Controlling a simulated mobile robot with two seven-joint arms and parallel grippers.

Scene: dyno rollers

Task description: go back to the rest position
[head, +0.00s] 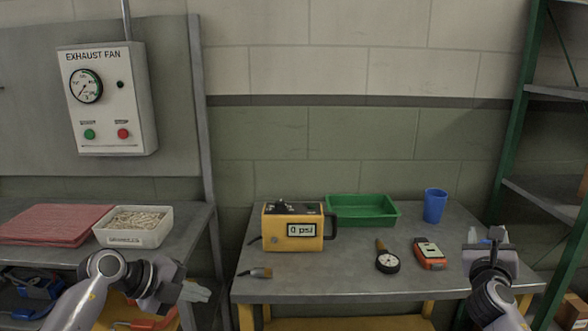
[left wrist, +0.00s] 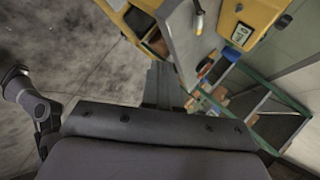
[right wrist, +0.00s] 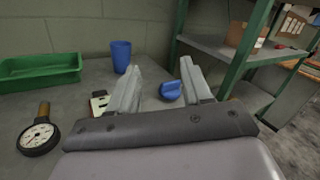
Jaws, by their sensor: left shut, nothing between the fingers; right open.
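My left gripper (head: 203,292) is low at the left, in front of the gap between the two tables, with its fingers together and empty. In the left wrist view its shut fingers (left wrist: 160,84) point towards the table area. My right gripper (head: 487,234) is over the right end of the grey table (head: 340,283). In the right wrist view its fingers (right wrist: 160,76) are apart, with nothing held. A small blue knob-like object (right wrist: 171,90) shows in the gap between them, seemingly on the table beyond.
The table carries a yellow psi device (head: 291,230), green tray (head: 362,211), blue cup (head: 434,205), round gauge (head: 387,262), orange meter (head: 429,254) and a brush-like tool (head: 256,273). A white bin (head: 133,228) stands left. Green-framed shelves (head: 508,130) stand right.

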